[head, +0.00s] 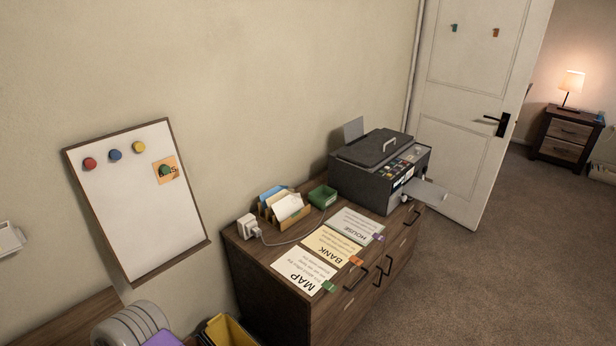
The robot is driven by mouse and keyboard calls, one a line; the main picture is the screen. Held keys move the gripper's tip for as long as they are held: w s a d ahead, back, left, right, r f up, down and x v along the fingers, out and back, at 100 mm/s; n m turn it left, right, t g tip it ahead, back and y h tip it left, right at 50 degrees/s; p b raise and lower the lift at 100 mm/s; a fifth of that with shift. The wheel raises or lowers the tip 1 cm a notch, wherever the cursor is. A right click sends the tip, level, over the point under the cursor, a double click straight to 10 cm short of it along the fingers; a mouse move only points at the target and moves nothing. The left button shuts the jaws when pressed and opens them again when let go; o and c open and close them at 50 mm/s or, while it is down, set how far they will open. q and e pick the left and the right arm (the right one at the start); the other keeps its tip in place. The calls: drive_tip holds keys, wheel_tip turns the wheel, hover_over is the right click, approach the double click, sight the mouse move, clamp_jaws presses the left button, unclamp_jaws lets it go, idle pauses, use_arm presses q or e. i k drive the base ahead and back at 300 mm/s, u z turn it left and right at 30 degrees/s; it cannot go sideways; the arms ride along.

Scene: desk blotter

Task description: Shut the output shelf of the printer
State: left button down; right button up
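The dark grey printer (352,180) stands at the far right end of the wooden cabinet. Its flat, light grey output shelf (430,192) sticks out from the printer's front, open and past the cabinet's front edge. The shelf looks empty. The printer's lid is down, and a grey sheet or support (354,129) stands up at its back. Neither of my grippers is in view.
Cards marked MAP (303,269), BANK (331,245) and HOUSE (357,225) lie on the cabinet top before the printer. A letter holder (290,214), green box (322,196) and white plug (247,225) stand along its back. Carpet beyond the shelf is clear.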

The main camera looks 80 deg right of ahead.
sight(432, 195)
drive_tip(key=z, duration=3.9)
drive_tip(key=i, duration=2.9)
drive_tip(key=u, duration=0.4)
